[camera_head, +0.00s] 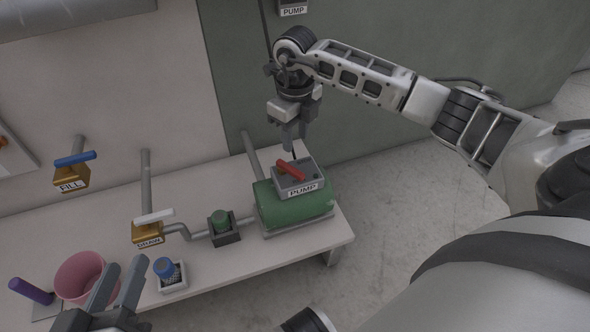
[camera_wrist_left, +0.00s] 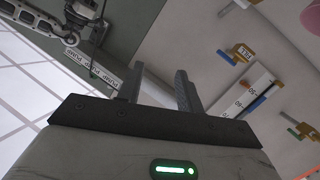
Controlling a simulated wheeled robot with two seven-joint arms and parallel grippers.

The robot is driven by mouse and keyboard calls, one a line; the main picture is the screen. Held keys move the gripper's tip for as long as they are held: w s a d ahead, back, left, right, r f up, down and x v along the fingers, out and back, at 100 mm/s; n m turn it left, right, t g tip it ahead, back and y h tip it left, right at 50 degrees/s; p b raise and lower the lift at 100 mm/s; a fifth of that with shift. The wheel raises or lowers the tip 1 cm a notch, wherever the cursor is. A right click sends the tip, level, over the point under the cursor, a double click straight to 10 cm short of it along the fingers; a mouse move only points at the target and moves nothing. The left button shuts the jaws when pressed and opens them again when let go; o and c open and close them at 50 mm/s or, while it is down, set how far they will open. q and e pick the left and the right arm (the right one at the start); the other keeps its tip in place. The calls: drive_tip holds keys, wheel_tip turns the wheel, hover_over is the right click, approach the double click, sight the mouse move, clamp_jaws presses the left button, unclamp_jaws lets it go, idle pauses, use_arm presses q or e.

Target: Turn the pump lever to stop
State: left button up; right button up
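The pump (camera_head: 297,208) is a green body with a grey box labelled PUMP on top, at the table's right end. Its red lever (camera_head: 290,170) lies slanted across the box. My right gripper (camera_head: 295,148) points down just behind the lever, close to the box; whether it touches is unclear, and its finger gap is too small to judge. My left gripper (camera_head: 118,284) is open over the table's front left, beside the pink bucket. Its spread, empty fingers also show in the left wrist view (camera_wrist_left: 158,88).
A FILL valve (camera_head: 70,177) with a blue handle and a DRAIN valve (camera_head: 147,232) with a white handle stand left. A pink bucket (camera_head: 78,277), purple cylinder (camera_head: 32,291), blue-capped item (camera_head: 165,268) and green-capped fitting (camera_head: 222,222) are on the table. A PUMP sign (camera_head: 293,11) is on the wall.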

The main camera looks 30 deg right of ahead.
sight(295, 170)
wheel_tip(295, 170, down, 10)
drive_tip(key=b, duration=0.3)
drive_tip(key=shift+r, duration=0.15)
drive_tip(key=shift+f, duration=0.3)
use_arm(q)
drive_tip(key=shift+w+d+r+n+t+h, duration=0.15)
drive_tip(key=shift+r+t+h, duration=0.2)
drive_tip(key=shift+r, duration=0.15)
drive_tip(key=shift+w+d+r+n+t+h, duration=0.1)
drive_tip(key=shift+d+r+n+t+h, duration=0.05)
drive_tip(key=shift+r+t+h, duration=0.25)
use_arm(e)
clamp_jaws()
